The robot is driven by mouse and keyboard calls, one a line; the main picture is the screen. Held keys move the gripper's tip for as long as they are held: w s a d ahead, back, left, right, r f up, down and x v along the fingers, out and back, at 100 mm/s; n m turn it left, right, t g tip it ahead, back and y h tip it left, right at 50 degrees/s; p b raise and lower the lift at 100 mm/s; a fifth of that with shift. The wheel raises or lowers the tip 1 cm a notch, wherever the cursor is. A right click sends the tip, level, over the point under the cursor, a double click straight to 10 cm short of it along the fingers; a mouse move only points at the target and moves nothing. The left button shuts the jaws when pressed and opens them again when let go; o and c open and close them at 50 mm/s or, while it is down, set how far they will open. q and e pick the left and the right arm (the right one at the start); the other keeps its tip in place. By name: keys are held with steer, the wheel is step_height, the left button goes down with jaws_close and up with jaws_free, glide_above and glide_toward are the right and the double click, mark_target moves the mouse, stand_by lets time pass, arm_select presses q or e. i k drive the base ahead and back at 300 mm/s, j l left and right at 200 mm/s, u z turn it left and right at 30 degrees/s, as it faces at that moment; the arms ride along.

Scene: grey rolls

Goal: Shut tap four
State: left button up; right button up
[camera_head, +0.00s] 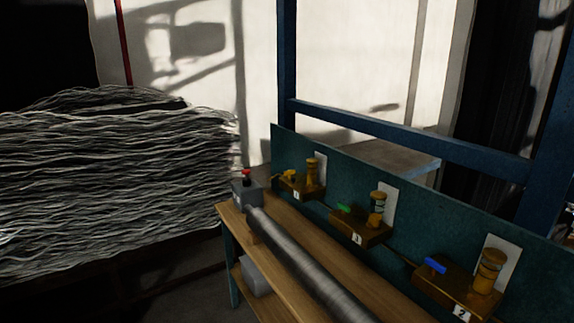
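Three brass taps are fixed along a green backboard (400,225) behind a wooden bench. The far tap (301,182) has a yellow handle and a small white tag that is hard to read, perhaps 1. The middle tap (364,226) has a green handle and a tag that looks like 3. The near tap (462,287) has a blue handle and a tag that looks like 2. I see no tag reading 4. Neither of my grippers is in view.
A long grey cylinder (305,266) lies along the wooden bench (275,219). A grey box with a red knob (246,188) stands at the bench's far end. A large stack of wavy grey strands (110,180) fills the left. Blue frame posts (287,60) stand behind.

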mark_target(288, 173)
steer(key=i+j+z, duration=0.15)
steer(key=i+j, duration=0.8)
